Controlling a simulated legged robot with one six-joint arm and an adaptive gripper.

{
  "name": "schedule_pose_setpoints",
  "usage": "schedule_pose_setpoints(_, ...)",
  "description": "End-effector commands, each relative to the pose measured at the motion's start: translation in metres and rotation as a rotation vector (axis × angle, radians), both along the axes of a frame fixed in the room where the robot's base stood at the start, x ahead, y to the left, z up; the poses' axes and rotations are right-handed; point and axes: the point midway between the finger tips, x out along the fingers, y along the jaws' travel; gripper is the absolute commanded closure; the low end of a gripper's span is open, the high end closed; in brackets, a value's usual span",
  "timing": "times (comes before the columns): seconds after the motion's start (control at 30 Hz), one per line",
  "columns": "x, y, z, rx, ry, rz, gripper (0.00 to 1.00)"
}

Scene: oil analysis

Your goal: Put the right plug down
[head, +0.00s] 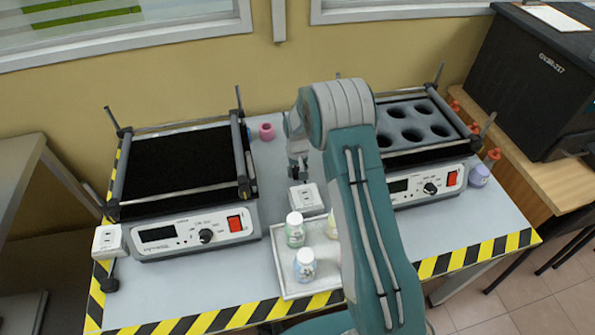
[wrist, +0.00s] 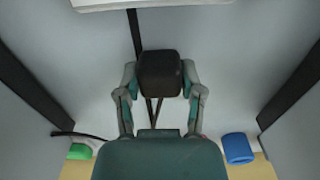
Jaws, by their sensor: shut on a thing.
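My gripper (head: 298,167) is low over the table between the two shaker machines, partly beside my own arm. It is shut on a black plug (wrist: 160,73), which fills the space between its fingers in the wrist view. A dark cord shows behind and below the plug there. In the head view the plug is small and mostly hidden. A white socket box (head: 306,197) sits just in front of the gripper; a white edge (wrist: 110,3) is at the top of the wrist view. I cannot tell whether the plug touches the table.
The left shaker (head: 180,172) has a black top; the right shaker (head: 412,130) has round holes. A white tray (head: 283,262) with several small bottles is in front. Another black plug (head: 109,285) lies below the left socket box (head: 108,240).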

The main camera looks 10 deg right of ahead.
Motion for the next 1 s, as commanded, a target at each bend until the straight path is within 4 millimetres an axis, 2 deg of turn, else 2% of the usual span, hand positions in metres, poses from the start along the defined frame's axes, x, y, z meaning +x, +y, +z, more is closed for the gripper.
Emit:
schedule_pose_setpoints(0.67, 0.001, 0.0, -0.012, 0.0, -0.002, 0.0, 1.0)
schedule_pose_setpoints(0.7, 0.001, 0.0, -0.012, 0.0, -0.003, 0.0, 0.37)
schedule_pose_setpoints(0.73, 0.001, 0.0, -0.012, 0.0, -0.003, 0.0, 0.23)
schedule_pose_setpoints(0.77, 0.001, 0.0, -0.012, 0.0, -0.003, 0.0, 0.16)
schedule_pose_setpoints(1.0, 0.0, 0.0, -0.011, 0.0, -0.003, 0.0, 0.16)
